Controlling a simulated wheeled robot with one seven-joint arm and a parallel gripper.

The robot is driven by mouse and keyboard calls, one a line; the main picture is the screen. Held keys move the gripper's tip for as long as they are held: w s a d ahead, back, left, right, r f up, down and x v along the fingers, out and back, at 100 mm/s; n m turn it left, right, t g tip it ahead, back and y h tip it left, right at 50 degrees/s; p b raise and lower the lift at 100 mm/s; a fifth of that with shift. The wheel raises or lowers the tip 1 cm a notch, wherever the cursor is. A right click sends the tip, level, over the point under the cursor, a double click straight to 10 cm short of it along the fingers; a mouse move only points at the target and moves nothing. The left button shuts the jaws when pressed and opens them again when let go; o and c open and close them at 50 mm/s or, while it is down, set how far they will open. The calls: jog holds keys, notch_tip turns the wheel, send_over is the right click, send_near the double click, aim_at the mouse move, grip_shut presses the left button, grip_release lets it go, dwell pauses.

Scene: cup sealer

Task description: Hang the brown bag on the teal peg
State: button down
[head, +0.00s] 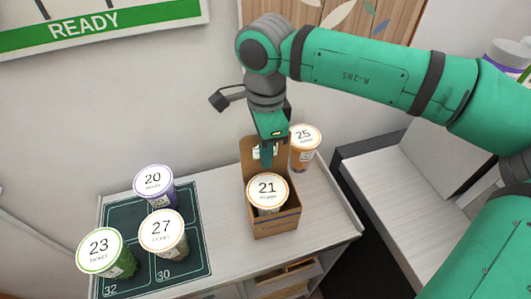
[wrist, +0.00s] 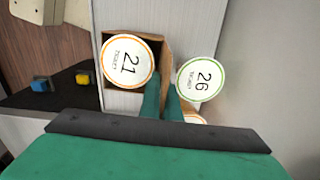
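The brown bag (head: 275,222) is an open-topped cardboard carrier with a tall back panel, standing upright on the counter. It holds an orange-rimmed cup marked 21 (head: 267,188). The bag also shows in the wrist view (wrist: 167,62), with cup 21 (wrist: 128,61) in it. My gripper (head: 266,160) points down at the bag's back panel. In the wrist view its two teal fingers (wrist: 161,92) stand apart, seemingly on either side of that panel; contact is not clear. I see no teal peg in either view.
Cup 25 (head: 304,142) stands behind the bag; green-rimmed cup 26 (wrist: 199,78) is close beside my fingers. Cups 20 (head: 154,182), 23 (head: 102,246) and 27 (head: 163,232) stand on a dark mat (head: 122,217) at left. The counter (head: 325,213) right of the bag is clear.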

jog(key=shift+f, duration=0.2)
jog(key=c, duration=2)
grip_release()
